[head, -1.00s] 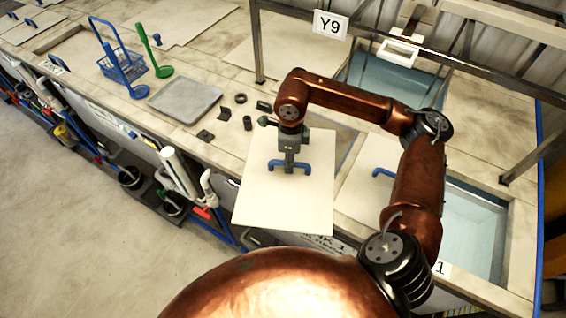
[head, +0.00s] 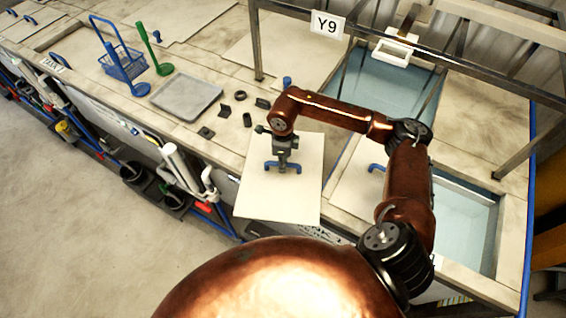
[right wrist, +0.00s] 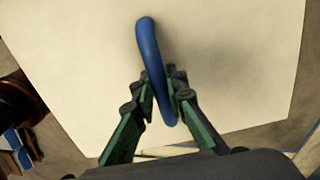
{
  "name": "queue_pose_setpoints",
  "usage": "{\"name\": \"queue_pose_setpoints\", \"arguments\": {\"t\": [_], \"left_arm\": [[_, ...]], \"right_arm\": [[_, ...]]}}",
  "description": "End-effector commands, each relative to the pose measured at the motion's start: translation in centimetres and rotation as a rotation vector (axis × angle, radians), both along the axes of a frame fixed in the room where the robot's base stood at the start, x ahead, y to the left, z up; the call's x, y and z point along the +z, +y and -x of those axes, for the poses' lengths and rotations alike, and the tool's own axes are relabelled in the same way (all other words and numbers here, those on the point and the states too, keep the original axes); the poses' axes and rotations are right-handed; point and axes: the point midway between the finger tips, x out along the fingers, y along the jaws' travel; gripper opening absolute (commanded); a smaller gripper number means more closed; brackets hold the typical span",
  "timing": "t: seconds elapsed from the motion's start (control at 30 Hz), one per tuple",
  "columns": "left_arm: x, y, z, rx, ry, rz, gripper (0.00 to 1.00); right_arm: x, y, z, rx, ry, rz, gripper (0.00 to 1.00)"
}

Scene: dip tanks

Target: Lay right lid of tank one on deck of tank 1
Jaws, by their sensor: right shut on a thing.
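The lid is a flat cream panel (head: 280,200) with a blue arched handle (head: 268,165). My right gripper (head: 282,168) is shut on that handle. In the right wrist view the blue handle (right wrist: 150,60) stands between the green-black fingers (right wrist: 161,100), with the cream panel (right wrist: 230,60) behind it. The lid lies over the front part of the deck (head: 232,135) of tank 1, and its near edge reaches past the deck's front edge. I cannot tell whether it touches the deck. My left gripper is not in view.
Another cream lid with a blue handle (head: 376,168) lies right of the held lid, beside an open water tank (head: 465,225). A grey tray (head: 186,97), small dark parts (head: 225,111) and a blue basket (head: 122,64) stand to the left. A metal frame (head: 450,65) rises behind.

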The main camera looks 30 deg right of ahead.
Motion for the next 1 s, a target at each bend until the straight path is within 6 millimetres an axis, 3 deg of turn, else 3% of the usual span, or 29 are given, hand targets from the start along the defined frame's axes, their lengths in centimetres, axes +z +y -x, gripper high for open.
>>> {"name": "queue_pose_setpoints", "arguments": {"t": [0.23,0.27,0.5,0.83,1.0], "left_arm": [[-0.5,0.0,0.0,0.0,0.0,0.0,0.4],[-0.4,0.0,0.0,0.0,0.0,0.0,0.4],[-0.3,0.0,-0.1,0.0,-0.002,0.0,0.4],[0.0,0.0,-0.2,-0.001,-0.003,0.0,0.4],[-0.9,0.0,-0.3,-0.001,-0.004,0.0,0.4]], "right_arm": [[-0.2,0.0,-0.1,0.0,-0.002,-0.001,0.0],[-0.3,0.0,0.0,0.0,0.001,0.001,0.13],[-0.2,0.0,0.0,0.0,0.0,0.0,0.3],[0.0,0.0,0.0,0.0,0.001,-0.001,0.3],[1.9,-0.1,-0.1,0.0,-0.004,0.002,0.3]]}}
